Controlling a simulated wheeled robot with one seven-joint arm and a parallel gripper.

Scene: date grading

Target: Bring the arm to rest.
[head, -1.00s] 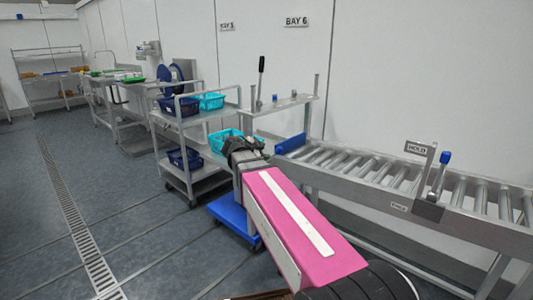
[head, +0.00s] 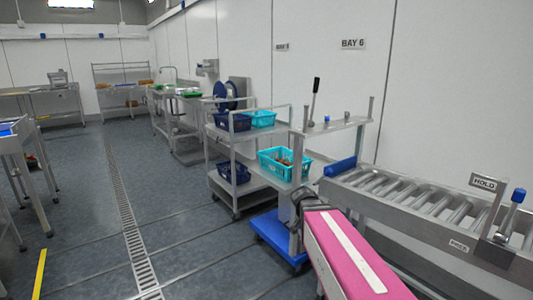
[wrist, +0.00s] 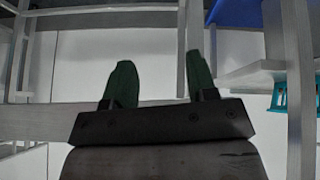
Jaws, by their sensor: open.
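My gripper (wrist: 162,85) shows in the wrist view with two green fingers well apart and nothing between them. Grey metal frame bars and a pale wall lie beyond the fingers. In the head view my pink arm link reaches up from the lower right, and its far end is by the blue-based stand (head: 278,240). The fingers cannot be made out in the head view.
A shelved cart (head: 236,139) holds blue and teal crates. The floor at left centre is clear.

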